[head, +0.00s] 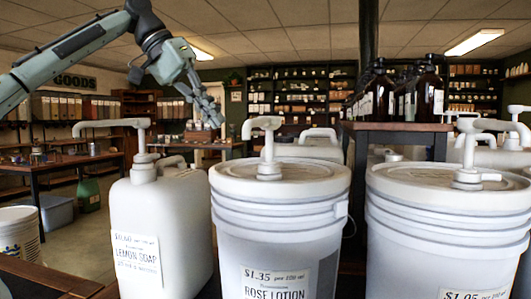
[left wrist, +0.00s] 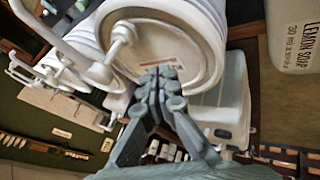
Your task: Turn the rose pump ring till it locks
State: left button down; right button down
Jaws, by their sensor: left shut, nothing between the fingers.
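The rose lotion bucket (head: 275,235) stands in the middle of the head view, white and ribbed, with a price label. Its pump (head: 265,130) rises from the lid, spout to the left. The pump ring (head: 270,172) is at the pump's foot on the lid; I cannot tell whether it is locked. My left gripper (head: 214,112) is shut and empty, above and left of the lid, apart from the pump in the picture. In the left wrist view its fingertips (left wrist: 160,84) overlap a round white lid (left wrist: 185,40); contact cannot be told. My right gripper is not in view.
A lemon soap jug (head: 165,225) with a pump stands left of the rose bucket. Another pump bucket (head: 440,225) stands close on the right. Brown bottles (head: 428,90) stand on a raised shelf behind. More white containers stand behind the buckets.

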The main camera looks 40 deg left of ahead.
aim_at(277, 165)
pick_arm(q)
jog(key=x, duration=1)
jog(key=shift+w+d, duration=0.25)
jog(key=shift+d, duration=0.4)
jog(key=shift+w+d, duration=0.2)
jog(key=shift+d, duration=0.45)
jog(key=shift+w+d, duration=0.25)
jog(key=shift+d, duration=0.35)
